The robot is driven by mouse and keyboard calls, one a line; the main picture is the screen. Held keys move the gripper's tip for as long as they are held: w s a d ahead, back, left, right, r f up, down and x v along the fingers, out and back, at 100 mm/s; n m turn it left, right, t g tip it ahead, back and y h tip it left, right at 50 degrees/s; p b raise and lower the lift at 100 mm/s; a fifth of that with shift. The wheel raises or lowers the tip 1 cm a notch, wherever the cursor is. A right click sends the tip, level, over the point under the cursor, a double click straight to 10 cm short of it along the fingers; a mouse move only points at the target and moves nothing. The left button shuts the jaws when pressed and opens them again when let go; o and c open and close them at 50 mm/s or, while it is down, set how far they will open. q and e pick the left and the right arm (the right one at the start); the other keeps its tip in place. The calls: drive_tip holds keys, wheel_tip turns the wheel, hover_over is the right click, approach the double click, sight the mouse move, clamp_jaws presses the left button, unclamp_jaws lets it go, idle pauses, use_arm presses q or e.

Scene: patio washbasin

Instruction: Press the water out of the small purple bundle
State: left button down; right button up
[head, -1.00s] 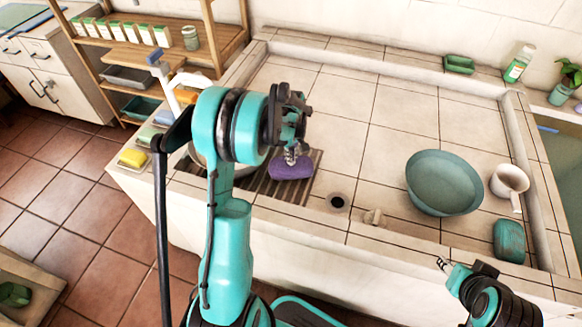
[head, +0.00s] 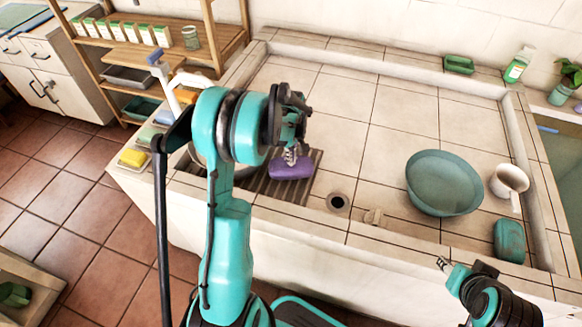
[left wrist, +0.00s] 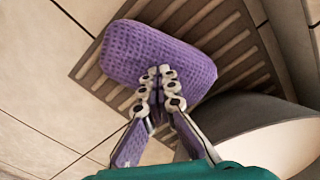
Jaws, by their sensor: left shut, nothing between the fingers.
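The small purple bundle (head: 290,166) is a rounded, waffle-textured block lying on the slatted drain rack (head: 274,192) at the left of the basin. It fills the upper middle of the left wrist view (left wrist: 158,60). My left gripper (head: 291,157) is directly above it, pointing down. Its fingertips (left wrist: 160,76) are closed together with nothing between them and appear to touch or nearly touch the bundle's near side. My right gripper (head: 443,263) is at the lower right, apart from the bundle; its jaw opening is too small to judge.
A drain hole (head: 338,202) lies right of the rack. A teal bowl (head: 444,183), a white dipper (head: 509,180) and a teal block (head: 508,240) are at the right. A round vessel (left wrist: 275,135) stands beside the rack. The middle of the tiled basin is clear.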

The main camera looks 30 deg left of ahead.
use_arm(q)
drive_tip(key=shift+f, duration=0.1)
idle(0.4)
drive_tip(key=shift+r+p, duration=0.35)
drive_tip(key=shift+r, duration=0.05)
wheel_tip(320, 180, up, 7)
drive_tip(key=p, duration=0.4)
drive_tip(key=shift+p, duration=0.4)
drive_tip(key=shift+w+a+r, duration=0.1)
